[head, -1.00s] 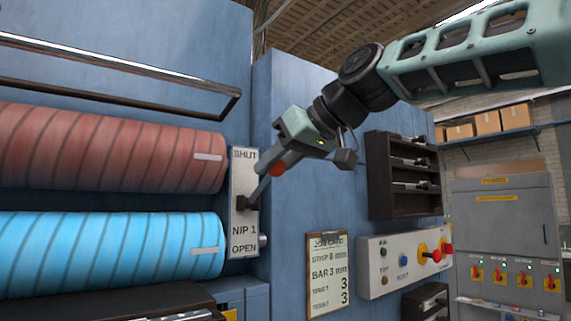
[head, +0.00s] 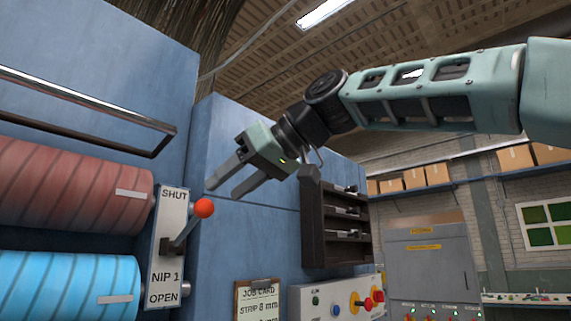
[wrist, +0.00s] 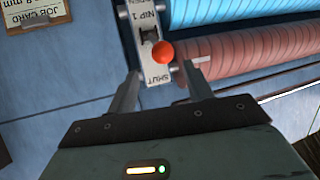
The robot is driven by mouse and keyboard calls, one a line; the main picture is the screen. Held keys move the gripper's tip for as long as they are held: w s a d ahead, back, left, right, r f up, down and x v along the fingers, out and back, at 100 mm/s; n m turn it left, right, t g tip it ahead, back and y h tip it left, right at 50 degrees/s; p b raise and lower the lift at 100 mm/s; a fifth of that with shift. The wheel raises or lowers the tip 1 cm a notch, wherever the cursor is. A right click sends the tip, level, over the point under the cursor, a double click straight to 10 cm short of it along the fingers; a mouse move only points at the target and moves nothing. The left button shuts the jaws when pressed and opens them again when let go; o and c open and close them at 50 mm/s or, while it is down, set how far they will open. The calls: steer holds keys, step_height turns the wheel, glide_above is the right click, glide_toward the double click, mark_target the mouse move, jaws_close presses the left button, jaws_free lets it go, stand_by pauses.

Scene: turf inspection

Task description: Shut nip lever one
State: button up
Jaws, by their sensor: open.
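The nip 1 lever (head: 183,234) has a grey shaft and a red ball knob (head: 204,208). It sticks out from a white plate (head: 165,262) marked SHUT at the top, NIP 1 below the middle and OPEN at the bottom. The lever tilts up, its knob towards the SHUT end. The knob (wrist: 163,52) also shows in the wrist view, ahead of and between the fingertips in the picture. My gripper (head: 224,190) is open and empty, above the knob and apparently clear of it.
A red-brown roller (head: 70,185) and a blue roller (head: 65,285) lie left of the plate. A metal guard bar (head: 85,100) runs above them. A dark rack (head: 335,225), a button panel (head: 335,300) and a job card (head: 258,300) are to the right.

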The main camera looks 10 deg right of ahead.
steer(key=b+v, duration=0.1)
steer(key=v, duration=0.9)
steer(key=shift+d+r+b, duration=0.3)
steer(key=s+a+f+m+g+h+b, duration=0.15)
steer(key=a+f, duration=0.25)
steer(key=f, duration=1.3)
steer(key=a+f+m+g+h+b, duration=0.1)
steer(key=a+f+g+h+b, duration=0.15)
steer(key=f, duration=1.45)
steer(key=s+d+f+g+h+b, duration=0.1)
steer(key=s+d+f, duration=0.1)
steer(key=s+f, duration=0.4)
steer(key=s+d+f+g+h+b, duration=0.1)
steer(key=s+f, duration=0.6)
steer(key=f, duration=0.8)
steer(key=s+d+f+g+h+b, duration=0.1)
steer(key=s+d+f, duration=0.3)
steer(key=f, duration=0.6)
steer(key=shift+s+d+f+g+h+b, duration=0.2)
steer(key=shift+s+d+g+h+b, duration=0.15)
steer(key=shift+s+h, duration=0.7)
steer(key=shift+s+n, duration=0.1)
steer(key=shift+n, duration=0.15)
steer(key=shift+c, duration=0.3)
